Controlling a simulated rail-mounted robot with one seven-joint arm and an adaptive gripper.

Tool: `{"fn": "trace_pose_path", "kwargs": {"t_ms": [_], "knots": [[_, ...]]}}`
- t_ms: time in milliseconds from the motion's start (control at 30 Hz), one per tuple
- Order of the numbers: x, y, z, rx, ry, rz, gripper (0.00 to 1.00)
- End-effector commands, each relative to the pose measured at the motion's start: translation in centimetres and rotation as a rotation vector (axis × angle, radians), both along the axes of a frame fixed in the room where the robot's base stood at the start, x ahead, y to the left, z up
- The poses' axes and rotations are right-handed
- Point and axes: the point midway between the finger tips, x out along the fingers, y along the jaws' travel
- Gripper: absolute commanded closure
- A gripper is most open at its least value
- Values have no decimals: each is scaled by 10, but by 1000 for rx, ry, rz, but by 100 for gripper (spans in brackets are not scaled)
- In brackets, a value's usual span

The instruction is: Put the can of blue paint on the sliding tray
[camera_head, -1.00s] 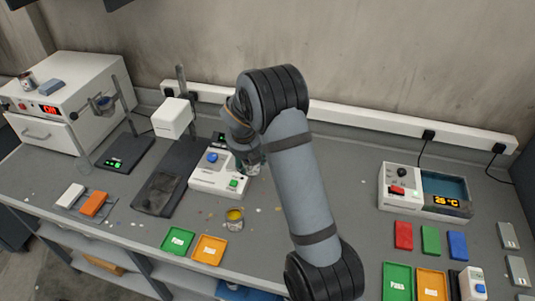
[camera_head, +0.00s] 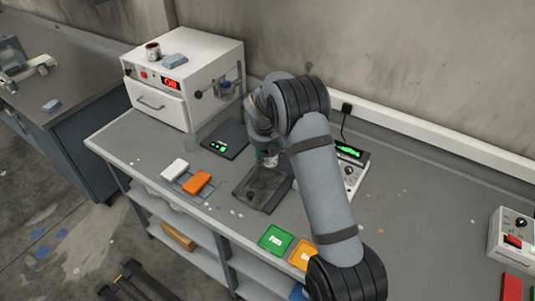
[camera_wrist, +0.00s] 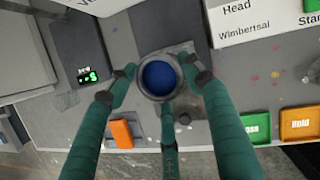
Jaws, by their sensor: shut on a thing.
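The can of blue paint (camera_wrist: 158,76) is seen from above in the wrist view, a round metal rim with blue paint inside. My gripper (camera_wrist: 160,84) has its green fingers closed around the can. In the head view my gripper (camera_head: 268,157) hangs at the back edge of a dark, stained plate (camera_head: 258,193), which looks like the sliding tray. The plate also shows in the wrist view (camera_wrist: 190,106), partly hidden behind the can and fingers. The can appears above the bench; its exact height is unclear.
A black scale (camera_head: 225,139) with a green display is left of the plate. A white oven (camera_head: 185,85) stands behind it. White (camera_head: 174,169) and orange (camera_head: 196,183) blocks lie at the front left. Green (camera_head: 275,239) and orange (camera_head: 302,254) trays are at the front right.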

Motion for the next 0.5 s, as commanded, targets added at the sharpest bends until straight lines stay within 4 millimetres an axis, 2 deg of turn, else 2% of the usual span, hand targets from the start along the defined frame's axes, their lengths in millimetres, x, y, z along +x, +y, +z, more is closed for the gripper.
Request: {"fn": "trace_pose_path", "kwargs": {"t_ms": [500], "knots": [[0,0,-54,1,-2,-1,84]]}}
